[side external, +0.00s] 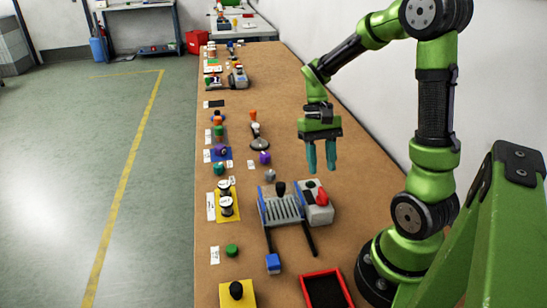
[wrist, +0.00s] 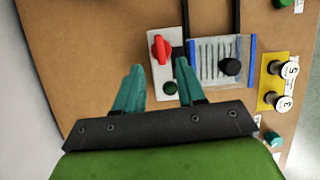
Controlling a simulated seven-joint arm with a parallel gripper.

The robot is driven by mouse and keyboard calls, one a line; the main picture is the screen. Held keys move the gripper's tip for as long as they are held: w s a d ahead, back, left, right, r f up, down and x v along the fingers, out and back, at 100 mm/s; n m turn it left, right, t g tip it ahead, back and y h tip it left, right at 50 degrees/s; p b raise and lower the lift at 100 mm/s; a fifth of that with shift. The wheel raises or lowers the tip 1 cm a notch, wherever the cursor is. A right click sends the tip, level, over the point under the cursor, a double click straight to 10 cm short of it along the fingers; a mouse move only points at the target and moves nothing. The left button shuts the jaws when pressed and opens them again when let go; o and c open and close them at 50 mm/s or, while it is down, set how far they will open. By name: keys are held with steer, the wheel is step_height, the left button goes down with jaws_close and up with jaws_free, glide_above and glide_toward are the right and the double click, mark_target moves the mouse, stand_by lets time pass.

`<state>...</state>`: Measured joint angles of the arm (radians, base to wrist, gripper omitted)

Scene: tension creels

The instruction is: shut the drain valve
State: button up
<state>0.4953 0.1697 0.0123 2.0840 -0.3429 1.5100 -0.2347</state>
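A red handle (side external: 321,197) sits on a light grey block (side external: 320,215) on the bench. It looks like a valve handle; I see no label naming it the drain valve. In the wrist view the red handle (wrist: 160,48) lies roughly lengthwise along the grey block (wrist: 158,77), with a dark green knob (wrist: 170,88) near the block's lower end. My gripper (side external: 321,168) hangs above and behind the block, fingers down, touching nothing.
A ribbed grey plate (side external: 281,210) with blue sides and a black knob stands beside the block, with dark rails towards a blue block (side external: 273,263). A red-rimmed tray (side external: 322,272) is nearer the camera. A yellow plate (side external: 223,218) with spools lies left. Bench right of my gripper is clear.

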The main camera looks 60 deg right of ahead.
mark_target(323, 191)
steer(key=x, duration=0.6)
steer(key=shift+s+a+f, duration=0.1)
steer(key=shift+f, duration=0.15)
jaws_close()
